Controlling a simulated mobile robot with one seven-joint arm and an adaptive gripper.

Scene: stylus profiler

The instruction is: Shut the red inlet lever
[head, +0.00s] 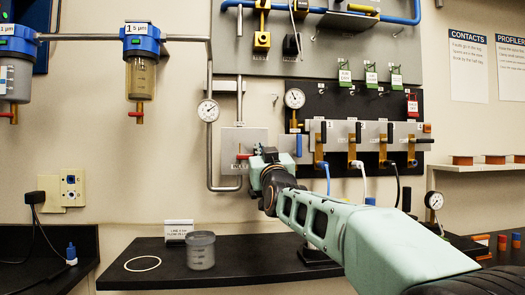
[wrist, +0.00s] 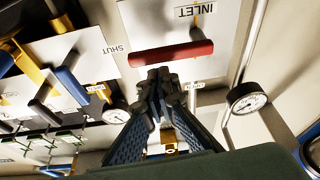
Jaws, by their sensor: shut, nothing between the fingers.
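The red inlet lever (wrist: 172,56) lies nearly crosswise on its white plate (wrist: 210,15) in the wrist view. Its left end is close to the SHUT label (wrist: 115,48), and a brass stem shows near its right end. Part of the INLET label shows above it. In the head view only a short red piece of the lever (head: 243,157) shows, left of my gripper (head: 262,154). My gripper is shut and empty. Its fingertips (wrist: 158,73) are right at the lever's lower edge in the wrist view; I cannot tell if they touch.
A round gauge (head: 208,110) and a steel pipe (head: 210,165) are left of the inlet plate. Another gauge (head: 294,98) and a row of brass valves (head: 365,140) with blue, white and black hoses are to the right. A black bench (head: 240,262) lies below, with a cup (head: 201,250).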

